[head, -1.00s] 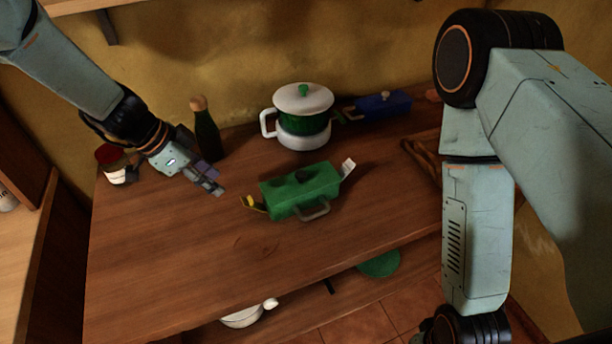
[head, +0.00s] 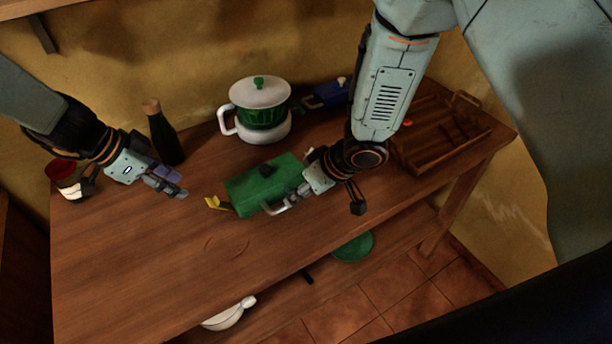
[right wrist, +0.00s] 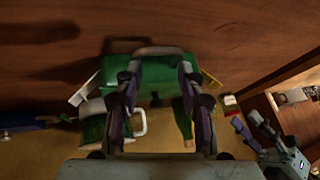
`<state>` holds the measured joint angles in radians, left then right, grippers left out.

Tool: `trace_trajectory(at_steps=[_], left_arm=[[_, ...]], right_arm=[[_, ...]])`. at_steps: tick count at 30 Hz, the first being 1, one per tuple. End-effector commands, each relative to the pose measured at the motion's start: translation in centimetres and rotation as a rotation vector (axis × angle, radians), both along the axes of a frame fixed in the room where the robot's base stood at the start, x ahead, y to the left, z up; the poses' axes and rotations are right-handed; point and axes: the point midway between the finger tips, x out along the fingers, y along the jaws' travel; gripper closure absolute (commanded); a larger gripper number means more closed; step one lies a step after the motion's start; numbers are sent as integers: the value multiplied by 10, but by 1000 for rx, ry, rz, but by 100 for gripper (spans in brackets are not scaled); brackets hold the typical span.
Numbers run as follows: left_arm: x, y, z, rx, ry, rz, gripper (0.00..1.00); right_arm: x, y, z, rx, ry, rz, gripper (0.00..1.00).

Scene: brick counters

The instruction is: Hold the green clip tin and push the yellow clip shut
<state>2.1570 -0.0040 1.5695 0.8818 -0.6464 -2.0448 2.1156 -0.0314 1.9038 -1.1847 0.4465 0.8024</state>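The green clip tin (head: 256,184) lies on the wooden counter, with a grey handle (head: 280,208) on its near side. Its yellow clip (head: 214,203) sticks out at the left end, swung outward. The right end is hidden behind my right gripper (head: 298,200), which is at the handle. In the right wrist view, my right gripper's fingers (right wrist: 160,62) are spread around the handle's span, not closed. The yellow clip (right wrist: 211,81) and a white clip (right wrist: 84,90) also show there. My left gripper (head: 178,186) is empty, left of the yellow clip; its finger gap is unclear.
A white-and-green pot (head: 260,108) stands behind the tin. A dark bottle (head: 164,138) and a red-lidded jar (head: 68,180) stand at the left. A blue box (head: 328,93) is at the back, and a wooden tray (head: 440,145) at the right. The counter's front left is clear.

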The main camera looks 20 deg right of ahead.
Motion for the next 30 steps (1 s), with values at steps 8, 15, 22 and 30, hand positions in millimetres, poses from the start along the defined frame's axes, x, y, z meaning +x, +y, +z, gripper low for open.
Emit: trace_trajectory(at_steps=[8, 15, 22, 30], left_arm=[[0, 0, 0, 0, 0, 0, 62], [0, 0, 0, 0, 0, 0, 62], [0, 0, 0, 0, 0, 0, 62], [0, 0, 0, 0, 0, 0, 62]], right_arm=[[34, -11, 12, -67, 31, -19, 61], [35, -19, 10, -68, 88, -136, 61], [38, -15, -4, -58, 103, -167, 61], [50, -3, -41, -57, 102, -165, 61]])
